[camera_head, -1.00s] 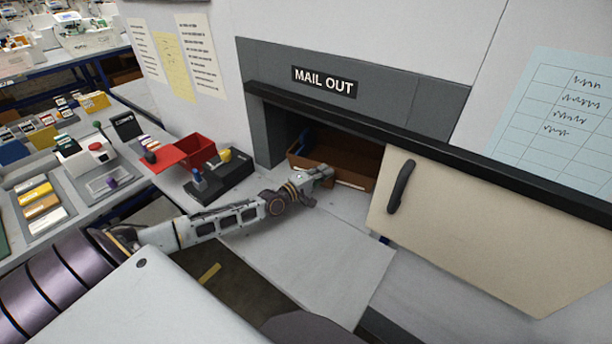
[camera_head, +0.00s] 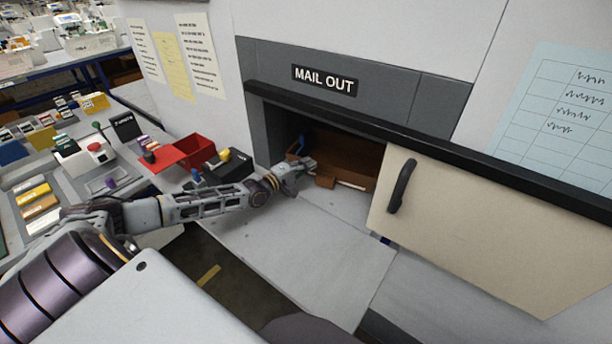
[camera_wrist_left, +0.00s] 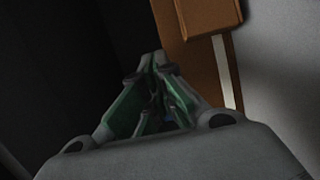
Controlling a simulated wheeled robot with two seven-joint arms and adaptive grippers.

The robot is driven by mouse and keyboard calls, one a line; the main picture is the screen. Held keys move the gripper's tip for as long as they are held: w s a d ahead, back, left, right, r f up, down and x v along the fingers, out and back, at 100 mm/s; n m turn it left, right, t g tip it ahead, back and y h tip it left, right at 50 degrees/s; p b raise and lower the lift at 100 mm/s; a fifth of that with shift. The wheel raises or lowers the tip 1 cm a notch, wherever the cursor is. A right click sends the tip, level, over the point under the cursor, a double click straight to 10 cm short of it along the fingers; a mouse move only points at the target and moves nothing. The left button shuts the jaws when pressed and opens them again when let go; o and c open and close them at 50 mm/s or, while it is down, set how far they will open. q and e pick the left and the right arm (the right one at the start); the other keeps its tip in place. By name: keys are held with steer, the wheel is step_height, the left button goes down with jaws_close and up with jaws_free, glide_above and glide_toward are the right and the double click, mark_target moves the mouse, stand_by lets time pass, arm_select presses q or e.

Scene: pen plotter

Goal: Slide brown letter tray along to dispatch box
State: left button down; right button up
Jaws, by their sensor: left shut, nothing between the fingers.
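In the left wrist view, part of the tray (camera_wrist_left: 200,62) shows just beyond my fingers, to the right of a dark area. My left gripper (camera_head: 311,164) is shut and empty at the tray's near left part. I cannot tell whether it touches the tray. I cannot make out a separate dispatch box; the inside of the opening is in shadow. My right gripper is not in view.
A cream sliding door (camera_head: 470,235) with a black handle (camera_head: 402,187) stands right of the opening. A grey ledge (camera_head: 310,240) in front is clear. A red bin (camera_head: 190,151) and a black holder (camera_head: 228,166) stand left, near my forearm.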

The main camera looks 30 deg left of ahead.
arm_select(q)
steer(key=shift+a, duration=0.75)
step_height(320, 180, down, 5)
steer(key=shift+f, duration=0.1)
steer(key=shift+d, duration=0.55)
steer(key=shift+d+p, duration=0.7)
steer(key=shift+d, duration=0.3)
steer(key=shift+s+d, duration=0.1)
steer(key=shift+d, duration=0.55)
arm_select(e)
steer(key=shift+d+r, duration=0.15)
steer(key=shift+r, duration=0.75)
